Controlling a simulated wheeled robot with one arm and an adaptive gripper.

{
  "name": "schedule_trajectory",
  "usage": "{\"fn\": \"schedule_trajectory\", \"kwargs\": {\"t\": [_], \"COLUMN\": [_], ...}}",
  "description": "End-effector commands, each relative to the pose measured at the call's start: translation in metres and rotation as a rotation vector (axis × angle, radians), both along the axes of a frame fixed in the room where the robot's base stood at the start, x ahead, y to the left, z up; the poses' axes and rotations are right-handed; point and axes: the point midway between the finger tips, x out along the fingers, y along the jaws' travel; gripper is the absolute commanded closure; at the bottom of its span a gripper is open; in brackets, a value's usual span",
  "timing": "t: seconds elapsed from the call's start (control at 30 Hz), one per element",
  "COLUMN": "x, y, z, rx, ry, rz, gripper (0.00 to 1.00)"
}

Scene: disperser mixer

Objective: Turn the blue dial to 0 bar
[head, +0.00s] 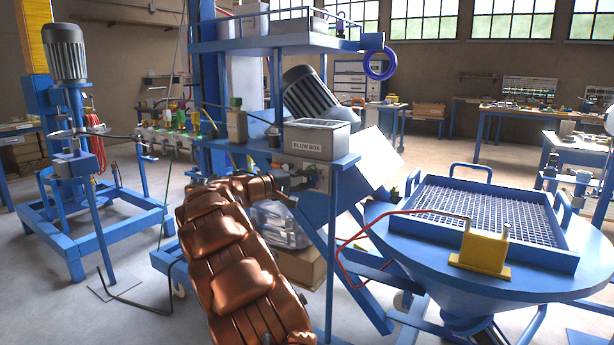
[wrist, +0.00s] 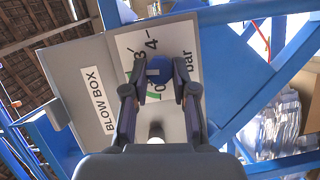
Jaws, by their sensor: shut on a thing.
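The blue dial (wrist: 159,70) is on the light face of the grey blow box (wrist: 78,72). Printed marks around it include a 3, a 4, a 0 and "bar". A green mark shows below the dial. My gripper (wrist: 161,74) has one finger on each side of the dial and is shut on it. The fingers cover part of the scale, and I cannot read where the dial points. In the head view the blow box (head: 317,139) sits on the blue frame, and my gripper (head: 292,182) is at the panel below it. The dial is hidden there.
A blue frame beam (wrist: 240,12) runs close above the dial in the wrist view. In the head view a blue hopper with a grated tray (head: 488,212) stands to the right, with a yellow block (head: 480,254) on its rim. Clear plastic-wrapped goods (wrist: 272,125) lie lower right.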

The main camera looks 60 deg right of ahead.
Motion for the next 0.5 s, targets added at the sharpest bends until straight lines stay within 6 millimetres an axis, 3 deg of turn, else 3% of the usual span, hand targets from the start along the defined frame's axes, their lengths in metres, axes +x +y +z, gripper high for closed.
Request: {"fn": "schedule_trajectory", "kwargs": {"t": [0.5], "x": [0.001], "y": [0.0004], "z": [-0.0016], "rx": [-0.007], "ry": [0.162], "rz": [0.002], "gripper": [1.0]}}
